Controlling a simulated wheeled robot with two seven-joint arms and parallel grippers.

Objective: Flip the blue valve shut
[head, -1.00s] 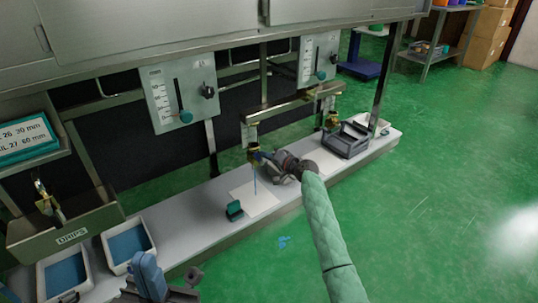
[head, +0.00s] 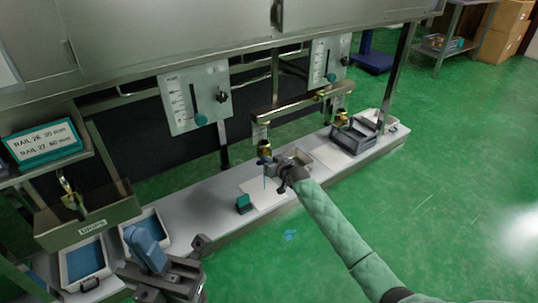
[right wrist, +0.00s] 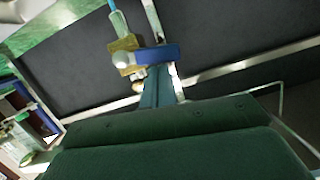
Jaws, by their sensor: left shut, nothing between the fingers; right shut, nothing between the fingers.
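The brass valve (head: 264,147) hangs under the dispenser rail, with its blue lever (head: 265,160) partly hidden by my right gripper (head: 276,166). In the right wrist view the brass valve body (right wrist: 122,56) has a pale round hub, and the blue lever (right wrist: 158,53) sticks out sideways, across the line of the pipe. A thin blue stream (head: 265,183) shows below the valve. The shut teal fingertips of my right gripper (right wrist: 157,88) are empty, close beside the lever; contact is unclear. My left gripper (head: 199,243) is shut and empty at the lower left.
A white sheet (head: 255,188) and a small green block (head: 244,203) lie on the bench below the valve. A second brass valve (head: 342,117) is to the right, above a grey bin (head: 350,140). Blue-lined trays (head: 85,262) stand at the left.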

